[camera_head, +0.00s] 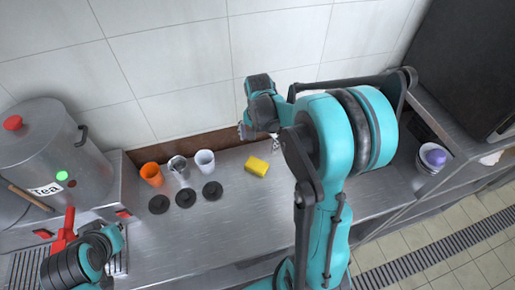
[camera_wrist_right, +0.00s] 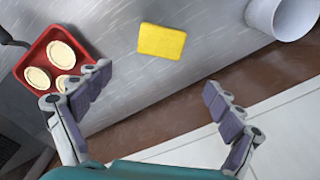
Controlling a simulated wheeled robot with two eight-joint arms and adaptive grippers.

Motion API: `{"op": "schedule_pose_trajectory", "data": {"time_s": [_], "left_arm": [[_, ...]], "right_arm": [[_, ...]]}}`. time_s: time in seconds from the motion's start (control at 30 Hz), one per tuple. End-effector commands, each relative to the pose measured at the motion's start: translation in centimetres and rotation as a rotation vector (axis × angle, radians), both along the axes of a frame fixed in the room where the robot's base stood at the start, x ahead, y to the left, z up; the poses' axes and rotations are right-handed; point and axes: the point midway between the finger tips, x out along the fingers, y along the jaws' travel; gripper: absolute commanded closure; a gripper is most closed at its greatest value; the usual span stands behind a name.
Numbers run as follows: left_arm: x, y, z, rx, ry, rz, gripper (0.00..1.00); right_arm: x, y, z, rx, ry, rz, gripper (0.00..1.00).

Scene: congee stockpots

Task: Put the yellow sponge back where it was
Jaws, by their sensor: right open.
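The yellow sponge (camera_head: 257,166) lies flat on the steel counter, right of the white cup. It also shows in the right wrist view (camera_wrist_right: 161,41), beyond the fingertips and apart from them. My right gripper (camera_head: 259,133) is above the counter near the wall, just behind the sponge in the head view. In the right wrist view its two fingers (camera_wrist_right: 156,92) are spread wide with nothing between them.
An orange cup (camera_head: 151,174), a metal cup (camera_head: 179,167) and a white cup (camera_head: 205,160) stand left of the sponge, with black lids (camera_head: 185,198) before them. A tea urn (camera_head: 60,150) stands far left. A red tray (camera_wrist_right: 22,72) with round pale items shows in the wrist view.

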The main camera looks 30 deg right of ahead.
Motion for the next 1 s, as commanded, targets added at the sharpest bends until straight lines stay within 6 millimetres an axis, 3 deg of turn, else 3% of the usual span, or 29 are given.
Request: {"op": "schedule_pose_trajectory", "data": {"time_s": [0.23,0.5,0.73,1.0], "left_arm": [[0.0,0.0,0.1,0.0,0.0,0.0,1.0],[0.0,0.0,0.0,0.0,0.0,0.0,1.0],[0.0,0.0,0.0,0.0,0.0,0.0,1.0],[0.0,0.0,0.1,0.0,0.0,0.0,1.0]], "right_arm": [[-2.0,2.8,4.2,-0.034,-0.108,0.188,0.07],[-7.2,8.1,9.2,-0.15,-0.348,0.614,0.07],[-10.7,10.9,10.2,-0.265,-0.506,0.89,0.07],[-11.8,11.8,10.3,-0.316,-0.562,0.989,0.07]]}}
